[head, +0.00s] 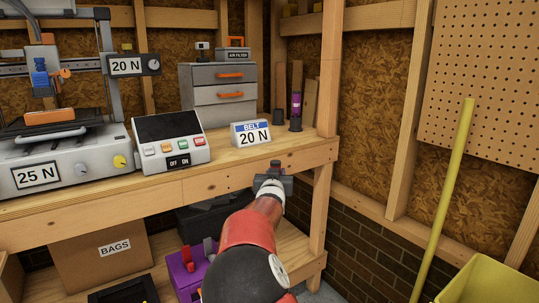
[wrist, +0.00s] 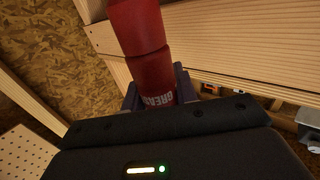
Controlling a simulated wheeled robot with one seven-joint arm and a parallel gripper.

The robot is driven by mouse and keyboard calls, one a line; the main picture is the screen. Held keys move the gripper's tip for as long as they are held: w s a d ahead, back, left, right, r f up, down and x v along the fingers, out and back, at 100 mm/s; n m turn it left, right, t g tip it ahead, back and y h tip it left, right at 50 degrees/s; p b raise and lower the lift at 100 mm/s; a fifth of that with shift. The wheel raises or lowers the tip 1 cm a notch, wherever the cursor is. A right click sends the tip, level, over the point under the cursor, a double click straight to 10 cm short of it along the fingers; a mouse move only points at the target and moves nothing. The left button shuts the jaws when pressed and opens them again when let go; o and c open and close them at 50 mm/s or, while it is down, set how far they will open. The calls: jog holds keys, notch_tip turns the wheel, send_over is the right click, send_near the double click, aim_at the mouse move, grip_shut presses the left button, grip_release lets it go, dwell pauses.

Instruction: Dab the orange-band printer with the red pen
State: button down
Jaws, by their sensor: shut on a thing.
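My gripper (head: 273,178) is in front of the bench's front edge in the head view, right of the printer. In the wrist view my gripper (wrist: 155,92) is shut on the red pen (wrist: 138,30), a thick red cylinder with white lettering that reads like "GREASE". I cannot make out the pen in the head view. A grey printer (head: 45,155) labelled "25 N" stands at the left of the bench, with an orange piece (head: 50,117) lying over its dark bed. I cannot tell whether that piece is its band. The gripper is well apart from the printer.
A magenta pen (head: 295,104) stands in a dark holder. A yellow pole (head: 445,195) and yellow bin (head: 490,280) are at the right.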

jog(key=s+f+m+g+h, duration=0.1)
jog(key=s+f+m+h, duration=0.3)
jog(key=f, duration=1.2)
jog(key=s+f+n+h, duration=0.1)
jog(key=s+f, duration=0.5)
jog(key=f, duration=0.9)
jog(key=s+d+f+m+g+h, duration=0.1)
jog(key=s+d+h, duration=0.1)
jog(key=s+d, duration=1.1)
jog(key=s, duration=0.3)
jog(key=shift+s+d+m, duration=0.2)
jog(key=shift+m, duration=0.1)
